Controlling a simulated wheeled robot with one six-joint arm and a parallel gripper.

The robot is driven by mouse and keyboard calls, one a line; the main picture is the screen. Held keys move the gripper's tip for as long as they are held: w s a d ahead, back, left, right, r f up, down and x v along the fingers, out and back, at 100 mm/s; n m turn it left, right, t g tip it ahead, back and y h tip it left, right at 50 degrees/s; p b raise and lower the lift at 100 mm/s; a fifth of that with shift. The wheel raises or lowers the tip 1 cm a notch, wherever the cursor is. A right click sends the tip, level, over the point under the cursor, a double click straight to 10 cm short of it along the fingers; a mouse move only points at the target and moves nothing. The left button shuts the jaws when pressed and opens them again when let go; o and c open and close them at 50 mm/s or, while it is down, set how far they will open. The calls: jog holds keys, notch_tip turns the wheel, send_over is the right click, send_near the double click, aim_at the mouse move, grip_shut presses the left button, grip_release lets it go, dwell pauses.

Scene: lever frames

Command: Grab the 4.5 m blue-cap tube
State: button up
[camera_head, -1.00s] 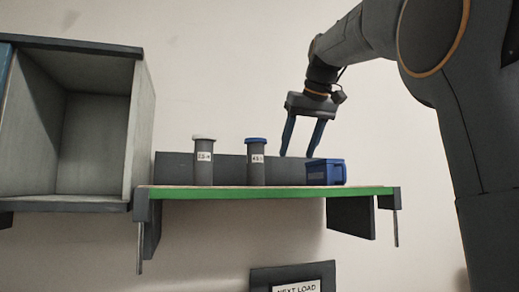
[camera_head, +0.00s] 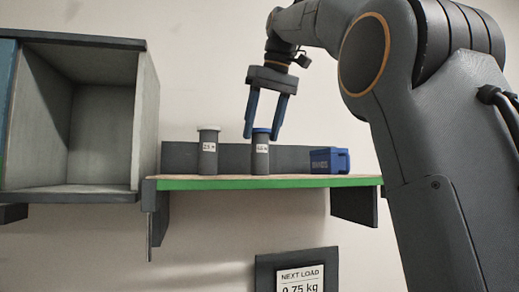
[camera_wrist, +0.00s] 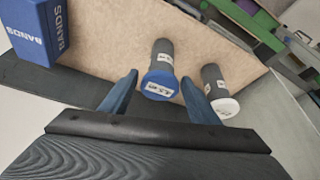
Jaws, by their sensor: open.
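The blue-cap tube (camera_head: 260,155) stands upright on the green-edged shelf (camera_head: 225,183), grey with a white label. In the wrist view the blue-cap tube (camera_wrist: 160,70) shows its cap, with writing on it, just beyond and between the fingers. A white-cap tube (camera_head: 208,153) stands to its left on the shelf; it also shows in the wrist view (camera_wrist: 216,86), by the finger on the right. My gripper (camera_head: 262,136) is open, pointing down, with its fingertips at about the height of the blue cap. Whether the fingers touch the tube I cannot tell.
A blue box (camera_head: 329,161) sits on the shelf to the right; in the wrist view the box (camera_wrist: 38,30) is at top left. A grey open cabinet (camera_head: 98,130) stands at the left. A sign (camera_head: 298,276) reading "NEXT LOAD 0.75 kg" hangs below the shelf.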

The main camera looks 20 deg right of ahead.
aim_at(257, 149)
jog(key=shift+p+x, duration=0.8)
jog(key=shift+x, duration=2.3)
jog(key=c, duration=1)
jog(key=shift+r, duration=0.1)
